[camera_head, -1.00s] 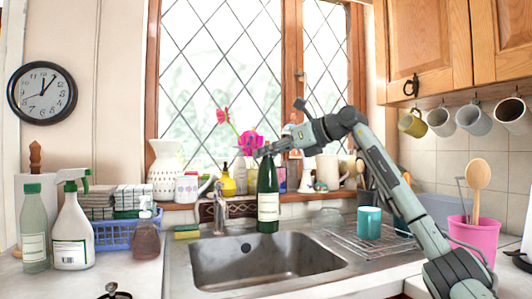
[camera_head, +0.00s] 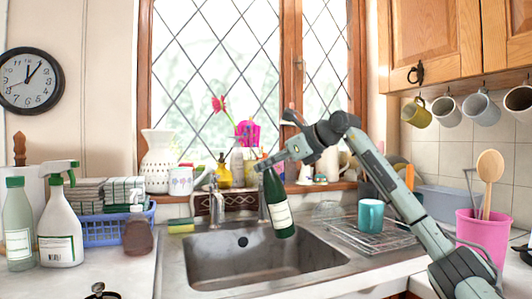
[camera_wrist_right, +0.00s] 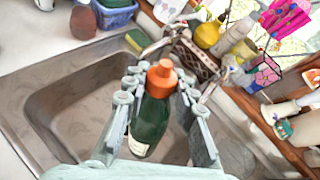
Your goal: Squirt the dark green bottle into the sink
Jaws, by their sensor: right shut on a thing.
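The dark green bottle (camera_head: 275,192) with a white label hangs tilted over the back of the sink (camera_head: 215,270), its neck up-left and its base down-right. My right gripper (camera_head: 266,163) is shut on it near the neck. The empty sink basin also shows there (camera_wrist_right: 75,100), below the bottle. My left gripper is in neither view.
A tap (camera_head: 214,200) stands behind the sink, with a sponge (camera_head: 181,226) at its left. A teal mug (camera_head: 370,215) stands on the drying rack at right. Spray and soap bottles (camera_head: 62,230) stand on the left counter. Vases and jars line the sill.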

